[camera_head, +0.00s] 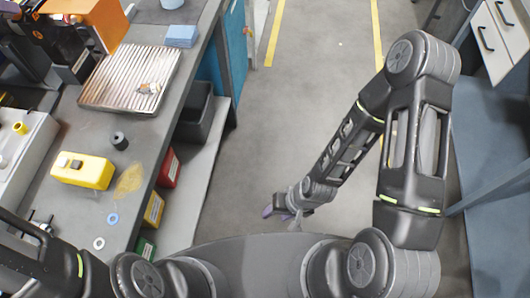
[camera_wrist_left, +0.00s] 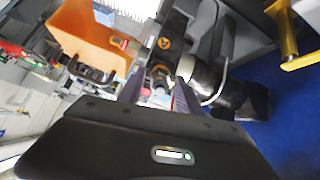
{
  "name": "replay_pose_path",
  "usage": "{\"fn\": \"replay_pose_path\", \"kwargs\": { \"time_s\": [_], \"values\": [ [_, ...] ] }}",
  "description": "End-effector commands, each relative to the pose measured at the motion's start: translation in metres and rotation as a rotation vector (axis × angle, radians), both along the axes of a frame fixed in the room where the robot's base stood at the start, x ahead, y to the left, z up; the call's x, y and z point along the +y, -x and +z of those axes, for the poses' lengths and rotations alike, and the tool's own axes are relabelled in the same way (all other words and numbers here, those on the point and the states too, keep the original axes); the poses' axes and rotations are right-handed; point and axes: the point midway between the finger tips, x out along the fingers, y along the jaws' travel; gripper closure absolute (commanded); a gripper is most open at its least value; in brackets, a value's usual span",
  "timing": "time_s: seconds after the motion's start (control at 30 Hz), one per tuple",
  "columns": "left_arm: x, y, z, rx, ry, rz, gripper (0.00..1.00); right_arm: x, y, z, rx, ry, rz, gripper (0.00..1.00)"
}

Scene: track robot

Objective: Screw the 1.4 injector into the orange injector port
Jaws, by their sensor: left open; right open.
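I cannot make out the 1.4 injector or the orange injector port for certain. I see nothing held there. My right gripper (camera_head: 282,212) hangs open and empty over the floor, right of the bench.
A yellow box (camera_head: 83,171), a black ring (camera_head: 119,140), a blue washer (camera_head: 113,219) and a white washer (camera_head: 99,243) lie on the bench. An orange housing (camera_head: 98,18) stands at the back left. Red, yellow and green bins sit below. The middle floor is clear.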

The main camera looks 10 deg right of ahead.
Motion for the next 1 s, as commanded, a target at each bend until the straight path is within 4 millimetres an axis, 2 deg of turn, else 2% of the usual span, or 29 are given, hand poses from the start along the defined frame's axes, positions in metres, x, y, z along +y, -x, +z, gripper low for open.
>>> {"fn": "replay_pose_path", "kwargs": {
  "time_s": [0.03, 0.7, 1.0],
  "values": [
    [0.000, 0.000, 0.003, 0.011, 0.035, 0.036, 0.58, 0.000, 0.000, 0.007, 0.001, 0.000, 0.000, 0.55],
    [0.000, 0.000, 0.004, 0.139, 0.474, 0.492, 0.58, -0.001, 0.002, 0.051, 0.007, 0.004, -0.001, 0.55],
    [0.000, 0.000, -0.001, 0.162, 0.556, 0.579, 0.58, -0.001, 0.003, 0.055, 0.012, 0.006, -0.002, 0.55]
  ]
}}
